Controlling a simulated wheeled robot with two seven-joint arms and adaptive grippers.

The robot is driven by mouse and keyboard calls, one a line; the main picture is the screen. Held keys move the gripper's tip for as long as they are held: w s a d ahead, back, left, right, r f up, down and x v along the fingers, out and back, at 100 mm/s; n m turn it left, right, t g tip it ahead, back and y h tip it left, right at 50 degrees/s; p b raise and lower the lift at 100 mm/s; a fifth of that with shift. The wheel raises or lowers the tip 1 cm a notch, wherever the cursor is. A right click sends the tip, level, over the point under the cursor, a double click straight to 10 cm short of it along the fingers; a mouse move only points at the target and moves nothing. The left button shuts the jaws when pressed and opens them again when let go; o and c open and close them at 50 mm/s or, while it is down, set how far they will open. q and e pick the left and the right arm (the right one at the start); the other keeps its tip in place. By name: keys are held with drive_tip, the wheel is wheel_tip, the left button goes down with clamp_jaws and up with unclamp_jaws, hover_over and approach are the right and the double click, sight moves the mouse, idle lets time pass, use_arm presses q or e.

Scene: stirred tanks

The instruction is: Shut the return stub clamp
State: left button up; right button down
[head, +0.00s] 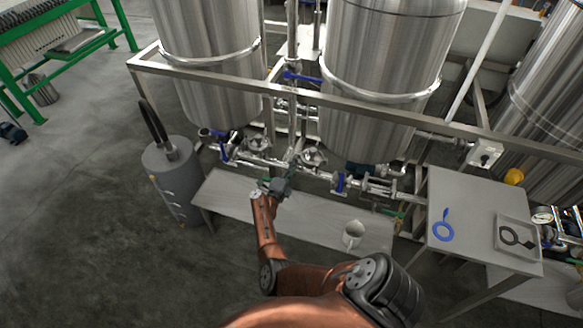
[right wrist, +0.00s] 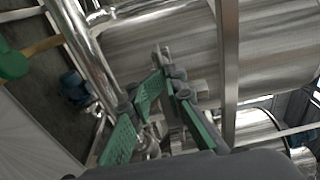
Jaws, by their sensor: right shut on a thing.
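My right gripper (head: 270,184) reaches in at the pipework below the tanks, just above the rear edge of the low bench. In the right wrist view its two green-padded fingers (right wrist: 168,98) are closed around a small metal piece (right wrist: 163,58), which appears to be part of the return stub clamp. The fingers hide most of this piece, and I cannot tell how far the clamp is closed. In the head view the gripper covers the clamp. My left gripper is not in view.
The low bench (head: 235,200) carries a light jug (head: 353,234). A frame rail (head: 330,97) crosses before the steel tanks (head: 375,60). A grey cylinder (head: 170,180) stands left.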

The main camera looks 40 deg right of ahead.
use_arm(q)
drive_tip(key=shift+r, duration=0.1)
use_arm(e)
drive_tip(key=shift+w+d+r, duration=0.1)
drive_tip(key=shift+w+r, duration=0.2)
drive_tip(key=shift+r, duration=0.5)
use_arm(q)
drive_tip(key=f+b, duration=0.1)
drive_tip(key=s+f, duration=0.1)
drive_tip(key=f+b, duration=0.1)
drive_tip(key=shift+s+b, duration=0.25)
drive_tip(key=shift+b, duration=0.05)
use_arm(e)
drive_tip(key=w+a+f, duration=0.1)
drive_tip(key=w+a, duration=0.4)
drive_tip(key=a, duration=0.5)
drive_tip(key=shift+w+f, duration=0.2)
drive_tip(key=shift+f, duration=0.1)
